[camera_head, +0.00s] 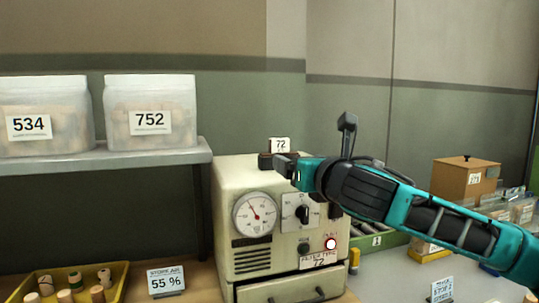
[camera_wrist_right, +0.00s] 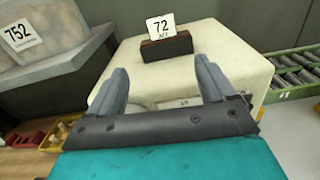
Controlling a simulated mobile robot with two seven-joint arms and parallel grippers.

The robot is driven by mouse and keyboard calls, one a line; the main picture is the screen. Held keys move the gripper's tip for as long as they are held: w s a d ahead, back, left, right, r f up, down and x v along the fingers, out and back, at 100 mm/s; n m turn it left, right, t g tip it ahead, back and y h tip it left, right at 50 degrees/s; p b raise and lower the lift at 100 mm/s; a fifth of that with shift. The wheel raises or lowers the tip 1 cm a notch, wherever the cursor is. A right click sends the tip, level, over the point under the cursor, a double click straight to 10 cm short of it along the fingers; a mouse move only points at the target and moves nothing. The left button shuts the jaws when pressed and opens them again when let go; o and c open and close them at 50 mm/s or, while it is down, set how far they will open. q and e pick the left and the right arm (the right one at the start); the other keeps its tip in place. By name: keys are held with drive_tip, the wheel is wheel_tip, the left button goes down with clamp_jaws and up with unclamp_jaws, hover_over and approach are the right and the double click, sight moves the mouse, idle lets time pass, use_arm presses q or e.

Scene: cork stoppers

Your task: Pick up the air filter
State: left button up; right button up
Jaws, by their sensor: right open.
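I cannot identify an air filter with certainty. A cream machine (camera_head: 236,178) with a dial, a knob and a lower drawer (camera_head: 292,294) carries a label (camera_head: 319,260) that seems to read "filter type 72". On its top stands a small dark brown block (camera_wrist_right: 166,49) with a white card (camera_wrist_right: 160,25) marked 72; the card (camera_head: 280,145) also shows in the head view. My right gripper (camera_wrist_right: 160,78) is open and empty over the machine's top, its fingers pointing toward the block, which lies beyond the fingertips. My left gripper is out of view.
Bags marked 534 (camera_head: 45,110) and 752 (camera_head: 150,117) stand on a shelf (camera_head: 105,161) at left. Below is a yellow tray (camera_head: 70,278) of corks and a "55 %" card (camera_head: 167,281). A brown box (camera_head: 466,178) and a green roller track (camera_head: 380,240) are at right.

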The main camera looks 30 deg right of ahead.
drive_tip(key=r, duration=0.1)
approach(281, 145)
drive_tip(key=x, duration=0.3)
drive_tip(key=shift+w+d+f+p, duration=0.1)
drive_tip(key=shift+w+p, duration=0.15)
drive_tip(key=shift+p, duration=0.05)
drive_tip(key=shift+x, duration=2.4)
drive_tip(key=shift+w+d+n, duration=0.1)
drive_tip(key=shift+w+n, duration=0.2)
drive_tip(key=shift+w, duration=0.3)
drive_tip(key=c, duration=1.1)
drive_tip(key=shift+c, duration=0.2)
